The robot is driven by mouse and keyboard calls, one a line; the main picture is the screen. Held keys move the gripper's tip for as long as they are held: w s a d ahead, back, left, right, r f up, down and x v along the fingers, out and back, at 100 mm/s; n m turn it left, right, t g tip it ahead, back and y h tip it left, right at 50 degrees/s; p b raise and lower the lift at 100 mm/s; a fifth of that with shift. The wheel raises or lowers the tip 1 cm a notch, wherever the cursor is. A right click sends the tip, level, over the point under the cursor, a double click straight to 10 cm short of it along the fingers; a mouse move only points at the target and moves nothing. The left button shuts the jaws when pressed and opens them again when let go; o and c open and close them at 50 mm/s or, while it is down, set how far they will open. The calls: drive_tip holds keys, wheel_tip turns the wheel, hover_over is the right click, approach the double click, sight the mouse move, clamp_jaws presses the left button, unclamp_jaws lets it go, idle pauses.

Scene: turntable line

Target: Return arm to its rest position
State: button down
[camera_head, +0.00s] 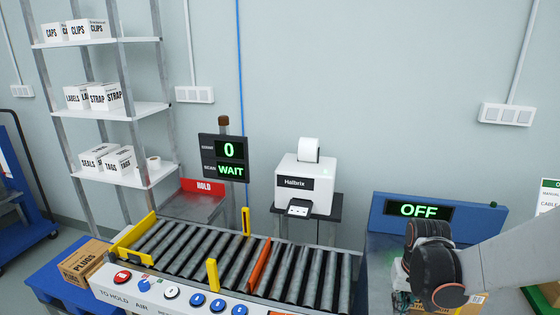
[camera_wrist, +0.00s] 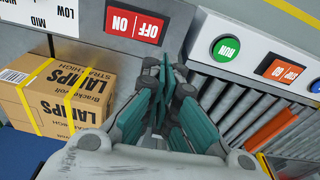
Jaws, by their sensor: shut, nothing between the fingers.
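My arm comes in from the right edge of the head view, its dark joint in front of the blue machine with the OFF display (camera_head: 418,210). My gripper (camera_wrist: 164,82) shows in the middle of the wrist view, with teal finger pads drawn together and nothing held between them. It points down beside the roller conveyor (camera_wrist: 225,100). The fingertips are not clear in the head view, where the arm covers that area.
A taped LAMPS carton (camera_wrist: 58,92) stands left of my gripper in the wrist view. The conveyor (camera_head: 200,255) has an orange bar and yellow guides, with no goods on it. A printer (camera_head: 305,185), a WAIT display (camera_head: 223,158) and a PLUGS carton (camera_head: 82,260) stand around it.

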drive_tip(key=s+a+r+n+t, duration=0.1)
drive_tip(key=s+a+r+t, duration=0.2)
drive_tip(key=s+a+r, duration=0.2)
drive_tip(key=s+a+r+n+t, duration=0.1)
drive_tip(key=s+a+r+t, duration=0.2)
drive_tip(key=s+a+r, duration=0.3)
drive_tip(key=shift+s+a+r+n, duration=0.3)
drive_tip(key=shift+s+r, duration=0.75)
drive_tip(key=shift+r, duration=1.7)
